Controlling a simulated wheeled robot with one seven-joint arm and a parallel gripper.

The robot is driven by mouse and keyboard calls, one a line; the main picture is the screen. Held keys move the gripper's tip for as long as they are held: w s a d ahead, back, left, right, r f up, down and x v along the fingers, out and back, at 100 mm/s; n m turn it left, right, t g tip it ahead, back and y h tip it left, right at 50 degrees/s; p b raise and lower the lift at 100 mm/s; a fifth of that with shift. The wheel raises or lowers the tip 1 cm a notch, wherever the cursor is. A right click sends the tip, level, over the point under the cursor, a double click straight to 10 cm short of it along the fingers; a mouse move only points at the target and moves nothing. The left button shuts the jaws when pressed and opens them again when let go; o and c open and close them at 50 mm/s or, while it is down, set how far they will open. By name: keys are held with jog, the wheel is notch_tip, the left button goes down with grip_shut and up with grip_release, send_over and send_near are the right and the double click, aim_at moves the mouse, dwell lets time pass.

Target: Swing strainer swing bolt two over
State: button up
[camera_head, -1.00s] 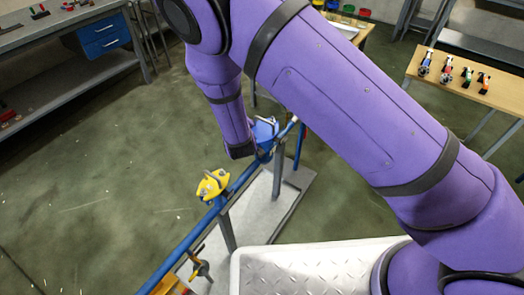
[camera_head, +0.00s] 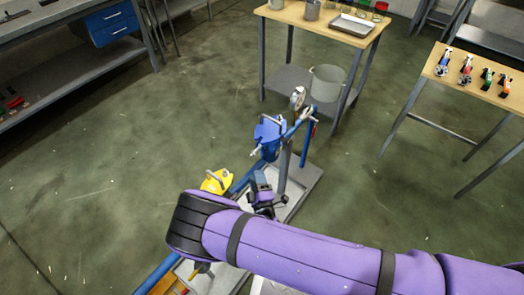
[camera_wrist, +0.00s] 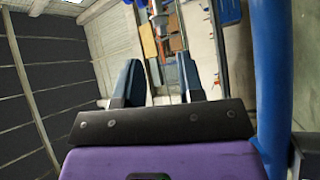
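The blue strainer (camera_head: 268,138) sits on the far part of the blue pipe line, its top and left side in view. A small silver bolt-like rod (camera_head: 256,151) sticks out at its lower left. I cannot tell which swing bolt this is, or its exact state. My gripper (camera_head: 261,183) is just below and near the strainer, beside the pipe, apart from the strainer as far as I can see. In the wrist view its two dark blue fingers (camera_wrist: 160,82) stand apart with nothing between them. The blue pipe (camera_wrist: 270,70) runs close along the right there.
A yellow fitting (camera_head: 215,182) sits on the pipe left of my gripper. A gauge (camera_head: 298,97) stands beyond the strainer. The floor on the left is clear.

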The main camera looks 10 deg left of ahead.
aim_at(252, 152)
jog(key=shift+n+y, duration=0.3)
jog(key=shift+y, duration=0.1)
jog(key=x, duration=0.9)
jog(key=shift+w+f, duration=0.15)
jog(key=shift+w, duration=0.3)
jog(key=shift+c, duration=0.2)
grip_shut()
